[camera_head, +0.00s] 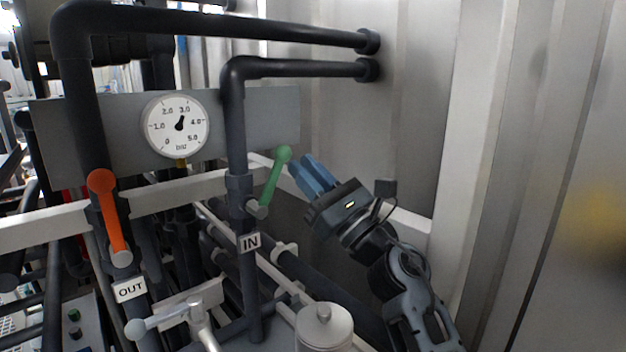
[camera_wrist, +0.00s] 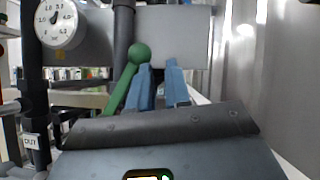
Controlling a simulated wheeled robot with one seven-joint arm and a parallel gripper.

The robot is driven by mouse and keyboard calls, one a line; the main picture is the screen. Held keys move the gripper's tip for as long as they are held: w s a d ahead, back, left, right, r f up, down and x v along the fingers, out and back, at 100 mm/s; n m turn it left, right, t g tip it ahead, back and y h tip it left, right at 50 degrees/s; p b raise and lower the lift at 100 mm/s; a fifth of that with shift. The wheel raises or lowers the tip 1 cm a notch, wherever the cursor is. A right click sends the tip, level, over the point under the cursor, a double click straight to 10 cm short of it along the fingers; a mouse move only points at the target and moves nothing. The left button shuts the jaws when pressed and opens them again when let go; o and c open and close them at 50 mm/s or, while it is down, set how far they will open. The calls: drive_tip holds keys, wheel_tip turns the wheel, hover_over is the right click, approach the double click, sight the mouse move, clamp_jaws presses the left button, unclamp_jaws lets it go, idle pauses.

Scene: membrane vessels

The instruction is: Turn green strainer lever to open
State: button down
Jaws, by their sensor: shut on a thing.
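The green strainer lever (camera_head: 273,182) is on the dark vertical pipe labelled IN. It slants up and right from its pivot to a round knob. The wrist view shows the lever (camera_wrist: 122,86) with its knob just left of my fingertips. My gripper (camera_head: 302,163) reaches in from the lower right, with its blue fingers close to the knob. The fingers (camera_wrist: 160,68) are close together with a narrow gap, and I see nothing between them. The lever lies beside the left finger; I cannot tell whether they touch.
An orange lever (camera_head: 109,215) is on the OUT pipe to the left. A pressure gauge (camera_head: 176,125) is on the grey panel (camera_head: 262,112). A grey-handled valve (camera_head: 170,320) and a metal canister (camera_head: 324,328) stand below. A pale corrugated wall (camera_head: 420,120) is behind and right.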

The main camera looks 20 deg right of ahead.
sight(288, 155)
drive_tip(key=shift+s+a+r+n+g+y+b, duration=0.2)
drive_tip(key=shift+a+r+n+g+y, duration=0.5)
drive_tip(key=shift+n, duration=0.65)
drive_tip(key=shift+s+a+r+n+g+y+b, duration=0.1)
drive_tip(key=shift+s+a+r+n+g+y, duration=0.15)
drive_tip(key=shift+a+r+n+g+y, duration=0.75)
drive_tip(key=shift+s+a+r+n+g+y+b, duration=0.15)
drive_tip(key=shift+n+y, duration=0.35)
drive_tip(key=shift+n, duration=1.15)
